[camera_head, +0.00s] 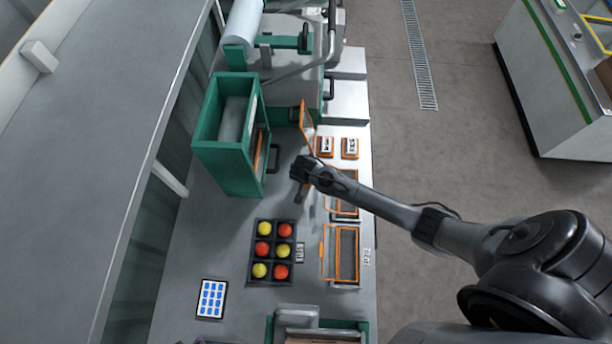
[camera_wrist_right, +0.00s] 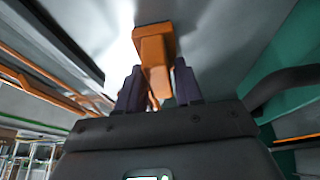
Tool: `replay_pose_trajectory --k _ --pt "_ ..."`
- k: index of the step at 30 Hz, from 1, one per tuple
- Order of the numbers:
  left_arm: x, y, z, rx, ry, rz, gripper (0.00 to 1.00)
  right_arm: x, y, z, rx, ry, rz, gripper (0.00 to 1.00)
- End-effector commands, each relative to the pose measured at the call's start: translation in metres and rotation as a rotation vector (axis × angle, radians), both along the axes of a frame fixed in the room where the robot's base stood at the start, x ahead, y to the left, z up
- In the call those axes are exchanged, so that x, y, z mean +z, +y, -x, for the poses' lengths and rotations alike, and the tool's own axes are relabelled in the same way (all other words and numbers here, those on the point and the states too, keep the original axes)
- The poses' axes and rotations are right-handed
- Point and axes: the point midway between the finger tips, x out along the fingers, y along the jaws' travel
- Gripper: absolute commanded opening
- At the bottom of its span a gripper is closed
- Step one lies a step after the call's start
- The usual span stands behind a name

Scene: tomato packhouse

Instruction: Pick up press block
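In the right wrist view an orange block with a wider flat end (camera_wrist_right: 154,46) stands between the fingers of my right gripper (camera_wrist_right: 158,85). I take it to be the press block. One finger is on each side of it, very close; whether they press on it cannot be told. In the head view my right gripper (camera_head: 300,175) is low over the grey bench, right of a green open-topped box. The block cannot be made out there. My left gripper is not in view.
The green box (camera_head: 225,140) stands close left of my right gripper. A black tray (camera_head: 271,252) with red and yellow balls, orange-framed panels (camera_head: 341,253) and a tablet (camera_head: 211,299) lie on the bench. An upright orange panel (camera_head: 307,125) is just behind the gripper.

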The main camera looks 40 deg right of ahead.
Motion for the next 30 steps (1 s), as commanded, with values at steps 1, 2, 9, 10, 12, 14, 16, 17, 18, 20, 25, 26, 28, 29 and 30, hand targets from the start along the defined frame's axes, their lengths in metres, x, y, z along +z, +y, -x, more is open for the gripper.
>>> replay_pose_trajectory --k 1,2,9,10,12,14,16,17,18,20,25,26,28,29,30 --pt "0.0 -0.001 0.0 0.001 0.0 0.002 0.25 0.0 0.0 0.0 0.0 0.0 0.0 0.27" --pt "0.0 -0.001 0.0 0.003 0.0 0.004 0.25 0.0 0.0 0.0 0.0 0.0 0.0 0.23" --pt "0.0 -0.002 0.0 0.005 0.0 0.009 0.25 0.0 0.0 0.0 0.0 0.0 0.0 0.0" --pt "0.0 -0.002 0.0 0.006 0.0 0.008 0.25 0.0 0.0 0.0 0.0 0.0 0.0 0.0" --pt "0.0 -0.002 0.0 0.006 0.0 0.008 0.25 0.0 0.0 0.0 0.0 0.0 0.0 0.0" --pt "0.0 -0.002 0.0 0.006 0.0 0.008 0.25 0.001 0.0 0.0 0.0 0.0 0.0 0.0" --pt "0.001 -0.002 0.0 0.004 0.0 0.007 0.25 0.003 0.0 0.0 -0.001 -0.002 0.0 0.0" --pt "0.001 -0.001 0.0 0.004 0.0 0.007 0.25 0.005 0.0 0.0 -0.001 -0.002 0.0 0.0" --pt "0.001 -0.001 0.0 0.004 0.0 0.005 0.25 0.009 0.0 0.0 -0.001 -0.002 0.0 0.0" --pt "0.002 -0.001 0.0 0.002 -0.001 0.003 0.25 0.016 0.0 0.0 0.0 -0.002 -0.001 0.0" --pt "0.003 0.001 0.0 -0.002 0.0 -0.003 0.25 0.044 0.0 -0.001 -0.001 -0.003 -0.002 0.0" --pt "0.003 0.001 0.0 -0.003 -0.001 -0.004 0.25 0.05 0.0 -0.001 -0.001 -0.005 -0.002 0.0" --pt "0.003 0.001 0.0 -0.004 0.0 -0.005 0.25 0.062 0.001 -0.001 0.001 -0.004 -0.002 0.0" --pt "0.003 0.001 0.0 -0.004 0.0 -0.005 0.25 0.066 0.001 -0.001 0.0 -0.003 -0.001 0.0" --pt "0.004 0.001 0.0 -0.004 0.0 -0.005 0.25 0.073 0.001 -0.001 -0.001 -0.003 -0.002 0.0"
